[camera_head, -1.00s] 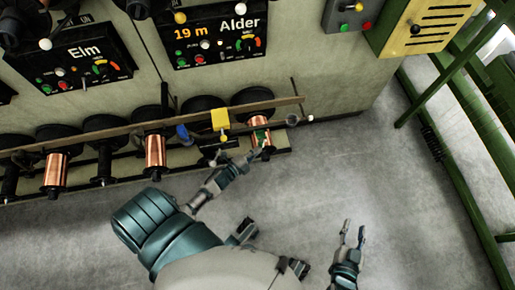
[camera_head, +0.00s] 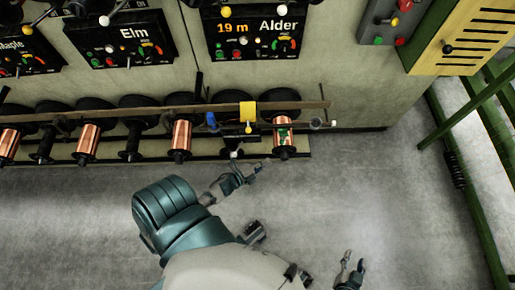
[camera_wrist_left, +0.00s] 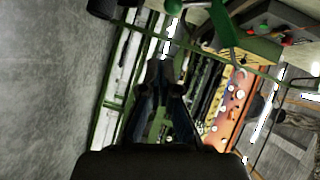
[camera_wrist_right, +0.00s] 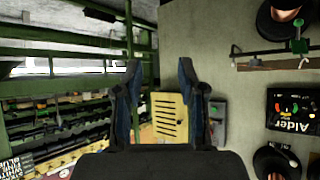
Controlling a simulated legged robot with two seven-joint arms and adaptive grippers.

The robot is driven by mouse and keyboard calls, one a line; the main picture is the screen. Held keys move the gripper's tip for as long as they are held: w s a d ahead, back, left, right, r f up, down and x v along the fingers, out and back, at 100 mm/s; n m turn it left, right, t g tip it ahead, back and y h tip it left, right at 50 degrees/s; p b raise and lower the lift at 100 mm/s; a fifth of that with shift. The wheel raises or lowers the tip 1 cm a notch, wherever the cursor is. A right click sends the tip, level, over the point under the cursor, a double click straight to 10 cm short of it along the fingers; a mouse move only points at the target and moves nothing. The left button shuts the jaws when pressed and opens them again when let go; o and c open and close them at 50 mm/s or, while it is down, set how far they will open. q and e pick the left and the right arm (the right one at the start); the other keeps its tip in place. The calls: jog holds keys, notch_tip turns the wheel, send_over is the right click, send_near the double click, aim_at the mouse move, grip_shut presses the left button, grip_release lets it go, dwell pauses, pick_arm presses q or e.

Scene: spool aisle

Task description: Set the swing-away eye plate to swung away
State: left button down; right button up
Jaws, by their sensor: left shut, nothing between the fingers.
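A small round grey eye-like part with a white knob (camera_head: 316,124) sits at the right end of the brown rail (camera_head: 170,115); it may be the swing-away eye plate, but I cannot tell its setting. A small green part (camera_head: 283,133) shows in front of the rightmost copper spool (camera_head: 287,145). My left gripper (camera_head: 250,171) is shut and empty, in front of and below the spool row, apart from the eye-like part in the picture. My right gripper (camera_head: 353,264) is open and empty over the floor; its spread fingers show in the right wrist view (camera_wrist_right: 160,85).
A yellow block (camera_head: 248,111) and a blue part (camera_head: 211,122) sit on the rail. Several spools line the wall below the Elm (camera_head: 134,34) and Alder (camera_head: 254,34) panels. A yellow cabinet (camera_head: 455,50) and green railing (camera_head: 460,120) stand right. The floor between is clear.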

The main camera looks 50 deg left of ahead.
pick_arm(q)
jog(key=s+d+f+n+g+p, duration=0.3)
jog(key=s+n+g, duration=0.1)
jog(key=s, duration=0.4)
jog(key=s+d+f+n+g+y+p, duration=0.1)
jog(key=s+d+f+n+g+p, duration=0.2)
jog(key=s, duration=0.4)
jog(key=s+d+f+n+g+y+p, duration=0.1)
jog(key=s+d+f+n+g+p, duration=0.1)
jog(key=s+n+g+p, duration=0.3)
jog(key=s+d+n+g, duration=0.1)
jog(key=s+n+g, duration=0.1)
jog(key=s, duration=0.1)
jog(key=shift+s+f+n, duration=0.3)
jog(key=shift+f, duration=0.1)
pick_arm(e)
jog(key=s+d+f+g+h, duration=0.1)
jog(key=s+f+g, duration=0.3)
jog(key=s+f, duration=0.4)
jog(key=s+d+f+g+h, duration=0.1)
jog(key=s+d+f+g, duration=0.2)
jog(key=s+f, duration=0.5)
notch_tip(320, 180, down, 7)
jog(key=shift+s+f+g, duration=0.15)
jog(key=shift+s+g, duration=0.1)
jog(key=shift+g, duration=0.65)
